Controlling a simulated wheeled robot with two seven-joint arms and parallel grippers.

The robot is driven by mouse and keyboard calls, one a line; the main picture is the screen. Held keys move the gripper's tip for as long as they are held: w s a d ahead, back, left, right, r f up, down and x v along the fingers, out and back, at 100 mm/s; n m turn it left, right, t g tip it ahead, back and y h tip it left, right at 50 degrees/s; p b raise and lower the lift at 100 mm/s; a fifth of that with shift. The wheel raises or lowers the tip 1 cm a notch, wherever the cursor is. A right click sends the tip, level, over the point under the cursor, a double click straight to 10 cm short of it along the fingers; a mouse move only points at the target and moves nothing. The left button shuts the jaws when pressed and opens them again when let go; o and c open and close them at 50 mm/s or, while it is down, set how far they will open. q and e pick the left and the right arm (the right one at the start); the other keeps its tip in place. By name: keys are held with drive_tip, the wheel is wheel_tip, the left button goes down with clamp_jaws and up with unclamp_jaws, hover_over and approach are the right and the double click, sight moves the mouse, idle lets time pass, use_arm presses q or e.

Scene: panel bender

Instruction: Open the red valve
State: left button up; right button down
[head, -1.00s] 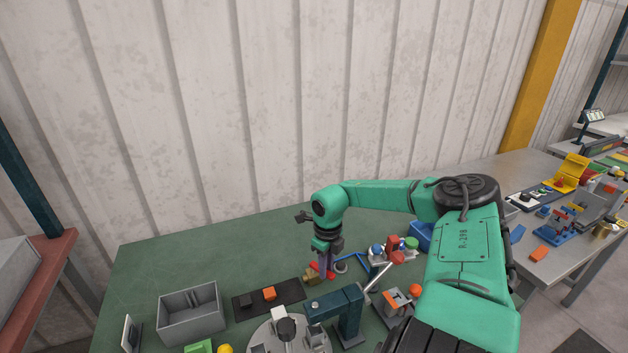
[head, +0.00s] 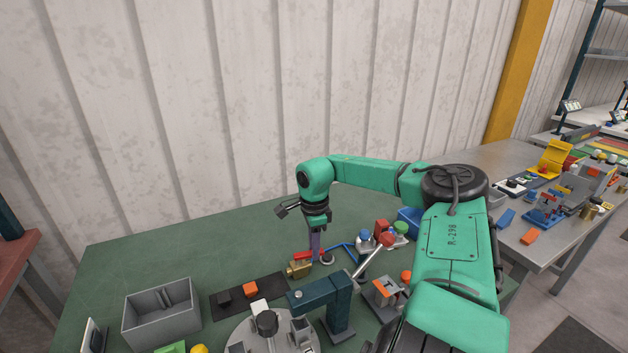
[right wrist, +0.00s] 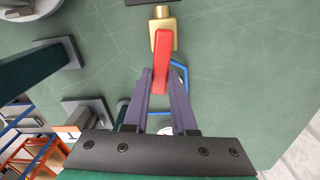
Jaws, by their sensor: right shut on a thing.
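The red valve has a brass body (head: 300,268) and a red lever handle (head: 305,254), on the green table behind the dark teal clamp arm. My right gripper (head: 316,256) reaches down to it from above, its purple fingers at the lever. In the right wrist view the fingers (right wrist: 161,78) are shut on the near end of the red lever (right wrist: 162,55), one on each side. The lever points from the brass body (right wrist: 163,26) toward the gripper, roughly in line with it. My left gripper is not in view.
A blue bent rod (head: 345,249) lies close right of the valve. A dark teal clamp arm (head: 322,292) stands in front. A black strip (head: 235,300) with small blocks and a grey bin (head: 160,322) are at left. The table's back left is clear.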

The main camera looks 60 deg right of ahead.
drive_tip(key=shift+w+d+n+b, duration=0.3)
drive_tip(key=shift+n+b, duration=0.35)
drive_tip(key=shift+n, duration=0.15)
drive_tip(key=shift+w+r+n, duration=0.1)
drive_tip(key=shift+r+n, duration=0.1)
drive_tip(key=shift+n, duration=0.1)
drive_tip(key=c, duration=0.7)
unclamp_jaws()
drive_tip(key=shift+f, duration=0.1)
wheel_tip(320, 180, up, 15)
drive_tip(key=shift+f+b, duration=0.2)
drive_tip(key=shift+b, duration=0.45)
